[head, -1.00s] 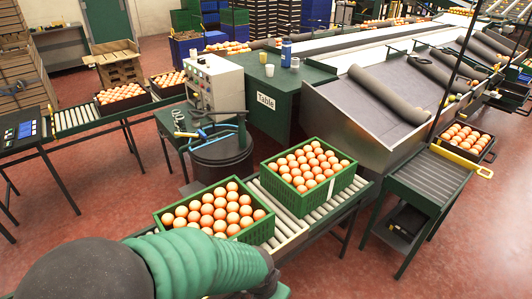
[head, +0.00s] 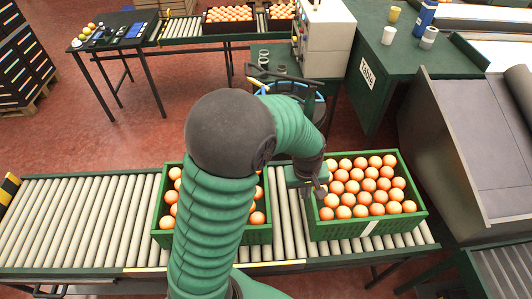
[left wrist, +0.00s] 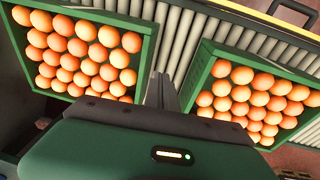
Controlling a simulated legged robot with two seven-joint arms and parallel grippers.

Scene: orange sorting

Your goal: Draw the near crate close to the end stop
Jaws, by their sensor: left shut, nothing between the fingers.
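Two green crates of oranges stand on the roller conveyor (head: 85,225). The left crate (head: 258,234) is partly hidden behind my left arm; the right crate (head: 345,228) is in plain view. A black-and-yellow striped end stop (head: 9,189) shows at the conveyor's left end. My left gripper (head: 320,190) is shut and empty, at the left wall of the right crate; whether it touches is unclear. In the left wrist view its fingers (left wrist: 163,92) point into the gap between the two crates, with a crate wall (left wrist: 148,50) on the left and another (left wrist: 197,75) on the right.
Bare rollers lie left of the left crate, up to the end stop. Behind stand a green table (head: 425,65) with cups and a bottle, a control box (head: 325,45), and a second conveyor (head: 185,28) with more crates. A grey sloped chute (head: 455,150) is at the right.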

